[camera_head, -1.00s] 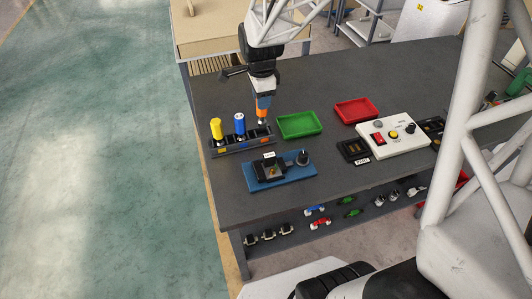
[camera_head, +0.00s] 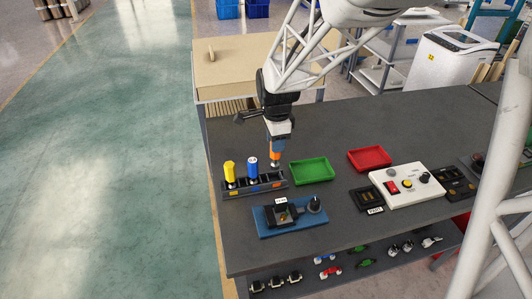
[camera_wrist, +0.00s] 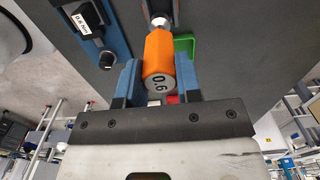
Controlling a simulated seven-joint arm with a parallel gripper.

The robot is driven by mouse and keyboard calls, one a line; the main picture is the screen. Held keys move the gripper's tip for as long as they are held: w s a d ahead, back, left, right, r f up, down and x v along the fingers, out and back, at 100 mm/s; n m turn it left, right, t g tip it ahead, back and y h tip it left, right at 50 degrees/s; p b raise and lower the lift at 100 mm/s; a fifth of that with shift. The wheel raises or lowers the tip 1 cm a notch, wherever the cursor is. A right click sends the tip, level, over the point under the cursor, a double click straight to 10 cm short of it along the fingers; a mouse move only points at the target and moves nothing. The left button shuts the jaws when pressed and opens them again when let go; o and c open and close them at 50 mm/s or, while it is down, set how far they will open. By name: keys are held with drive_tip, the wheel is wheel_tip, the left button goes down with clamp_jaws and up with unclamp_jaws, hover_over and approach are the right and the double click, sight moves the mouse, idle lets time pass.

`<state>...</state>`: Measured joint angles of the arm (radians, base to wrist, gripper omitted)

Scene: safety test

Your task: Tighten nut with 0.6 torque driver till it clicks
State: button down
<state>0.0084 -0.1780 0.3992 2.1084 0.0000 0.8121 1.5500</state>
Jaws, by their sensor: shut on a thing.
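My gripper (camera_head: 275,141) is shut on an orange driver (camera_head: 275,153), held upright with its metal tip down, just behind the right end of the driver rack (camera_head: 265,186). In the wrist view the orange driver (camera_wrist: 159,55) sits between the blue fingers and its end cap reads 0.6. A blue fixture plate (camera_head: 300,223) with a dark block, a brassy part (camera_head: 283,216) and a black knob lies in front of the rack. The nut is too small to make out. The fixture also shows in the wrist view (camera_wrist: 112,38), with a white 0.6 label.
A yellow driver (camera_head: 230,172) and a blue driver (camera_head: 252,168) stand in the rack. A green tray (camera_head: 312,170) and a red tray (camera_head: 369,158) lie to the right. A white control box (camera_head: 407,186) stands further right. The back of the dark bench is clear.

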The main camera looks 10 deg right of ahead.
drive_tip(key=s+a+r+n, duration=0.1)
drive_tip(key=s+r+n, duration=0.1)
drive_tip(key=s+n, duration=1.1)
drive_tip(key=shift+s+a+n, duration=0.25)
drive_tip(key=shift+s+n, duration=0.15)
drive_tip(key=shift+s, duration=0.7)
drive_tip(key=shift+f, duration=0.2)
drive_tip(key=shift+f, duration=2.2)
drive_tip(key=shift+f, duration=1.1)
idle(0.8)
